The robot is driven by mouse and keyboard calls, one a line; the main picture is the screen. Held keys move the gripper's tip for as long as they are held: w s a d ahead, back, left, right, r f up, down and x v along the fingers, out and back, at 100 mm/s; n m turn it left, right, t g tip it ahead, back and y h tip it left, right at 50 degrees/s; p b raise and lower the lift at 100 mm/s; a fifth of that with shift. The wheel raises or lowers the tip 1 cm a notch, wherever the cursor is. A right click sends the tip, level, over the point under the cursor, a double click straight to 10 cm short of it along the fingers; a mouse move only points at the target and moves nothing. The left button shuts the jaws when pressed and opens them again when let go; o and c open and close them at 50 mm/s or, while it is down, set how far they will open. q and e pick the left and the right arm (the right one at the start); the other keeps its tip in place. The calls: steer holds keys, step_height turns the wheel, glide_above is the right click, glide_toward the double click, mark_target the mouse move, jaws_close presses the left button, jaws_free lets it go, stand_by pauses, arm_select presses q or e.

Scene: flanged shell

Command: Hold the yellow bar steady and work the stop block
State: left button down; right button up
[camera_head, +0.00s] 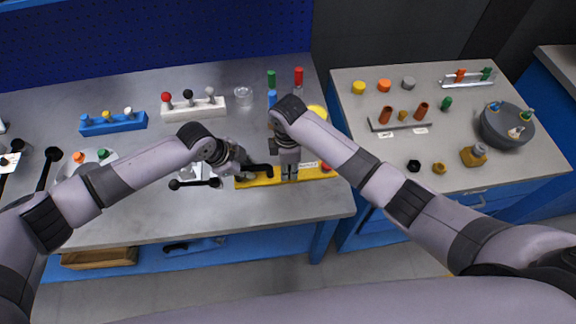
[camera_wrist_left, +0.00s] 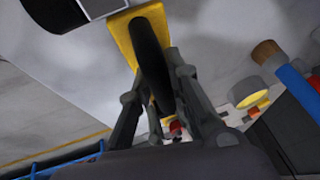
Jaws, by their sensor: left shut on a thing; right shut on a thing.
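The yellow bar (camera_head: 262,181) lies flat near the front edge of the left bench, with a white label and a red part toward its right end. In the left wrist view the bar (camera_wrist_left: 122,38) runs away from my fingers, with a long black handle (camera_wrist_left: 150,62) along it. My left gripper (camera_head: 258,171) is shut on this black handle at the bar's left part. My right gripper (camera_head: 289,172) points down at the middle of the bar and is shut; the stop block between its fingers is mostly hidden by the gripper.
Behind the bar stand a white block with knobs (camera_head: 207,107), a blue block (camera_head: 100,127) and a glass dish (camera_head: 243,96). A small stand with a black-knobbed lever (camera_head: 176,184) is left of the bar. The right bench holds a grey round holder (camera_head: 505,128).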

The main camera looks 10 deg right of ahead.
jaws_close()
arm_select(q)
steer(key=shift+s, duration=0.1)
arm_select(e)
steer(key=d, duration=0.7)
steer(key=shift+d, duration=0.15)
steer(key=o, duration=0.6)
jaws_free()
steer(key=shift+o, duration=0.2)
